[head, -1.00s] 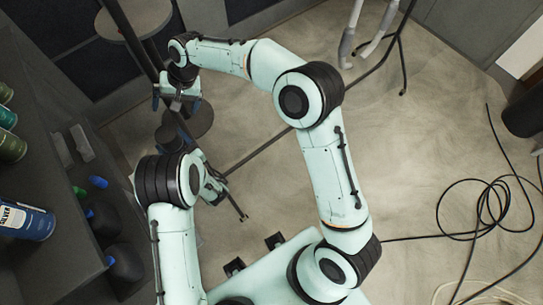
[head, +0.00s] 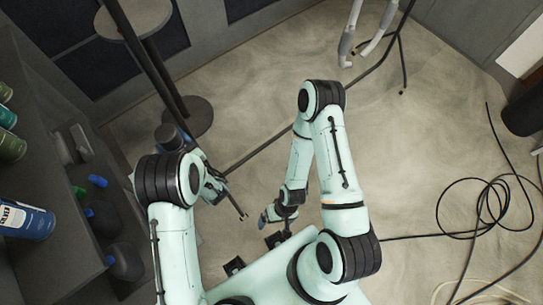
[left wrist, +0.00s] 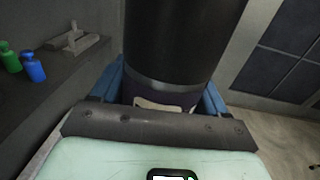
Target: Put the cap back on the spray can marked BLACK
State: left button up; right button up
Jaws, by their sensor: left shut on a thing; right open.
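My left gripper (left wrist: 162,100) is shut on a dark can (left wrist: 160,101), with its blue fingers on either side. In the left wrist view a wide black cylinder (left wrist: 180,40) stands above a grey rim, over a dark purple part with a pale marking. I cannot read BLACK on it, nor tell surely whether the black part is the cap. In the head view the black round top (head: 168,136) shows beside my left arm, partly hidden by it. My right gripper (head: 268,215) is open, low in the middle, well away from the can.
A round-topped stand (head: 134,18) is behind. A black cable (head: 480,205) lies coiled at right.

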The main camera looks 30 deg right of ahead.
pick_arm(q)
jog(key=shift+r, duration=0.1)
dwell(0.5)
jog(key=a+r+y, duration=0.1)
jog(key=r, duration=0.1)
jog(key=r+n+y, duration=0.1)
jog(key=r, duration=0.2)
jog(key=a+r+n+y, duration=0.1)
jog(key=r, duration=0.2)
jog(key=shift+w+a+r+g, duration=0.15)
jog(key=shift+w+a+g, duration=0.15)
jog(key=shift+w+g, duration=0.1)
notch_tip(320, 180, up, 18)
jog(key=f+n+g+y, duration=0.1)
jog(key=n+g+y, duration=0.4)
jog(key=y, duration=0.2)
send_over(155, 134)
jog(key=s+a, duration=0.4)
jog(key=a, duration=0.6)
jog(key=s+a+r+n+g+y, duration=0.2)
jog(key=s+a+r+n, duration=0.1)
jog(key=s+a+r, duration=0.2)
notch_tip(155, 134, up, 2)
jog(key=shift+s+a+r+g, duration=0.2)
jog(key=shift+s+a+g, duration=0.2)
pick_arm(e)
jog(key=shift+s+a+f, duration=0.1)
jog(key=shift+s+a, duration=0.05)
jog(key=shift+a, duration=0.25)
